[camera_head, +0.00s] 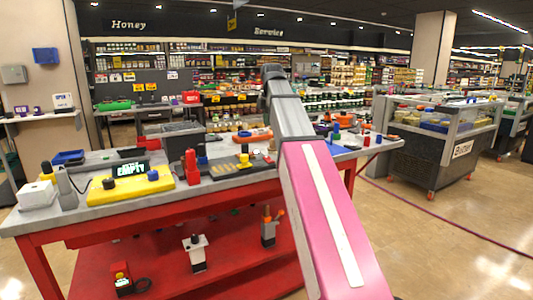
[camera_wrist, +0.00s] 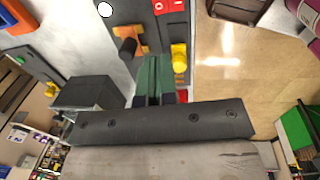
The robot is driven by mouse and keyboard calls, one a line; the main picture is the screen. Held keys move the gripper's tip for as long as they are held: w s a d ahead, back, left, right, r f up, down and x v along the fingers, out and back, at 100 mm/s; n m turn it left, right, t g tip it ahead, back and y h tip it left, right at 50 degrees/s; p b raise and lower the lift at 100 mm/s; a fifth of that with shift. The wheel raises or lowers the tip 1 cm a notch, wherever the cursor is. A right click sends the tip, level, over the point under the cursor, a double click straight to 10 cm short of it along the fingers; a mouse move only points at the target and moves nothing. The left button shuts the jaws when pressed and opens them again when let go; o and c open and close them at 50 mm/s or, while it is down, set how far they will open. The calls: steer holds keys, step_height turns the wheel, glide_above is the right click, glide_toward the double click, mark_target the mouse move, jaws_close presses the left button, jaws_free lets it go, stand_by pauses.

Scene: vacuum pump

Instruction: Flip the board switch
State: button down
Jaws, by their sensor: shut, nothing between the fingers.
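In the wrist view my gripper (camera_wrist: 154,62) points up the picture, its two greenish fingers together with nothing between them. Beyond it is a dark grey board (camera_wrist: 173,30) with a red switch-like part (camera_wrist: 168,6) at the top edge, partly cut off. A yellow knob (camera_wrist: 180,57) is just right of the fingertips, and a black knob on an orange base (camera_wrist: 128,46) is to their left. I cannot tell whether the fingers touch anything. A bit of red shows beside the right finger. In the head view my arm hides the gripper.
In the head view a red-framed workbench (camera_head: 110,214) carries a yellow box with a display (camera_head: 130,184), a red part (camera_head: 191,167) and other devices. A freezer case (camera_head: 440,140) stands right. Tiled floor (camera_head: 430,240) is open at the right.

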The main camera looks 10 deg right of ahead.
mark_target(268, 159)
steer(key=f, duration=0.4)
steer(key=w+f, duration=0.1)
steer(key=f, duration=0.9)
steer(key=shift+w+a, duration=0.25)
steer(key=shift+w, duration=0.1)
steer(key=shift+f, duration=0.2)
steer(key=shift+s, duration=0.15)
steer(key=shift+s+d+r, duration=0.2)
steer(key=shift+s+r, duration=0.05)
steer(key=shift+s, duration=0.3)
